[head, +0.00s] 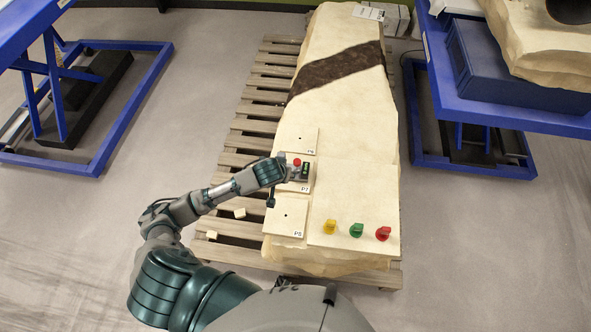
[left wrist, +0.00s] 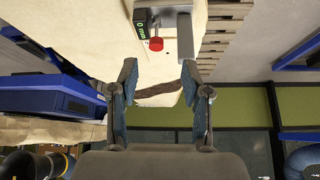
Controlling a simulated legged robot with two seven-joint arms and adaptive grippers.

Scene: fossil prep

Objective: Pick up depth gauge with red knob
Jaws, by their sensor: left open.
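The depth gauge (head: 305,171) has a dark body with a green display and a red knob (head: 297,162). It stands on the plate marked P7 on the pale stone block. In the left wrist view the gauge (left wrist: 141,24) and its red knob (left wrist: 156,44) show at the top, beyond the fingertips. My left gripper (left wrist: 157,72) is open and empty, its two fingers apart with the red knob a little above the gap in the picture. In the head view my left arm reaches in beside the gauge and hides part of the plate. My right gripper is not in view.
Plates P6 (head: 298,139) and P8 (head: 287,216) lie either side of P7. Yellow (head: 330,227), green (head: 356,230) and red (head: 383,234) pieces stand on the block (head: 350,130). It rests on a wooden pallet (head: 262,90). Blue lift tables flank it.

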